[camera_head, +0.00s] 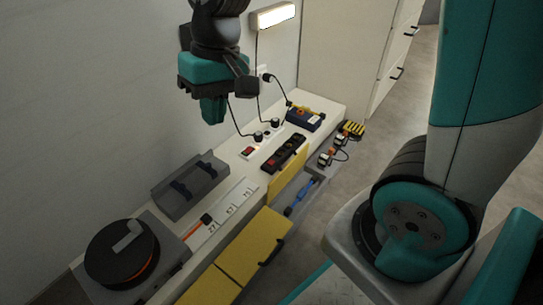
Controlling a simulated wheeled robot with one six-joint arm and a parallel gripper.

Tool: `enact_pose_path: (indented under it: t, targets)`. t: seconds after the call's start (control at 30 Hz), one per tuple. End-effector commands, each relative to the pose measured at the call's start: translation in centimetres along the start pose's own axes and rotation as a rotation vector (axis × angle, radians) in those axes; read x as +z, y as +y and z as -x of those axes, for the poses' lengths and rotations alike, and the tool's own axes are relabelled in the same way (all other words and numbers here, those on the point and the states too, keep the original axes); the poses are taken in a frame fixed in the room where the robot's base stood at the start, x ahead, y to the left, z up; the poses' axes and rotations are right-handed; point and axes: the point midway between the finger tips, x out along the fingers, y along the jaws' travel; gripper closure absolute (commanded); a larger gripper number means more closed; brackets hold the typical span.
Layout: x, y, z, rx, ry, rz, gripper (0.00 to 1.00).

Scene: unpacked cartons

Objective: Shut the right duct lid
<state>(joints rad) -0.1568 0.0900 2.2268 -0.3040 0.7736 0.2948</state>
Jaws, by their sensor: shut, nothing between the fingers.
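A duct runs along the front of the bench. Its right yellow lid (288,187) stands raised against the bench side, and the grey trough (312,196) beside it is open, with a blue item (300,197) inside. The yellow panels to the left, including the left lid (254,245) with a dark handle (272,252), lie flat. My gripper (213,120) hangs fingers down, shut and empty, at the upper left of the picture. It is in the air, well apart from the raised lid.
On the white bench are a black reel (108,255), a grey holder (187,190), a numbered strip (222,216), a dark power strip (284,152) and a blue box (302,119). Cables hang near the wall by my gripper. Grey floor (365,160) lies right of the bench.

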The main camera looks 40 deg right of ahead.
Motion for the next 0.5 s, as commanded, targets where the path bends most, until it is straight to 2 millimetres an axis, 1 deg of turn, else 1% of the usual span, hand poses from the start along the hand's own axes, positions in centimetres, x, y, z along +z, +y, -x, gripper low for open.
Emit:
enact_pose_path:
  t: [0.03, 0.07, 0.1, 0.17, 0.2, 0.27, 0.3, 0.33, 0.37, 0.4, 0.5]
  targets:
    - [-2.9, 1.7, -0.3, 0.031, -0.017, -0.12, 1.0]
    - [-4.5, 2.8, -0.8, 0.05, -0.023, -0.192, 1.0]
    - [-6.4, 4.3, -1.5, 0.075, -0.03, -0.286, 1.0]
    - [-9.0, 6.7, -2.7, 0.114, -0.039, -0.428, 1.0]
    - [-10.6, 8.5, -3.7, 0.14, -0.044, -0.523, 1.0]
    - [-12.6, 11.2, -5.3, 0.18, -0.051, -0.665, 1.0]
    - [-13.8, 13.1, -6.5, 0.207, -0.054, -0.758, 1.0]
    - [-14.5, 14.6, -7.5, 0.228, -0.056, -0.828, 1.0]
    - [-15.1, 15.9, -8.5, 0.248, -0.057, -0.895, 1.0]
    - [-15.8, 17.8, -9.8, 0.274, -0.059, -0.981, 1.0]
    - [-16.6, 21.8, -12.8, 0.332, -0.058, -1.167, 1.0]
